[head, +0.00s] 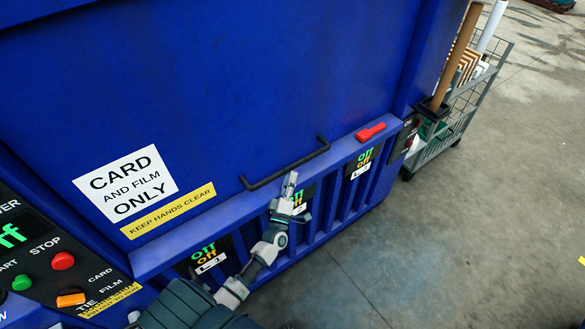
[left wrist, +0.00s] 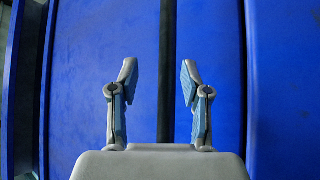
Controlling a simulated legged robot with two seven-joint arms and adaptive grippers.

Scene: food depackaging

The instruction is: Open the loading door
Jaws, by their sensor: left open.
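The loading door is the large blue panel (head: 230,80) of the machine, and it looks shut. A black bar handle (head: 270,178) runs along its lower edge. A red lever (head: 370,131) lies on the blue rail right of the handle. My left gripper (head: 291,180) is at the handle's lower side, near its middle; I cannot tell if they touch. In the left wrist view my left gripper (left wrist: 158,82) has its fingers apart, facing blue panels (left wrist: 215,60). A dark vertical strip (left wrist: 168,70) shows between them; I cannot tell if it is the handle or a gap. My right gripper is not in view.
A control panel (head: 50,255) with red, green and orange buttons is at the lower left. Small off displays (head: 208,258) sit along the slatted front. A wire cart (head: 470,95) with rolls stands at the right. The concrete floor (head: 450,240) is clear.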

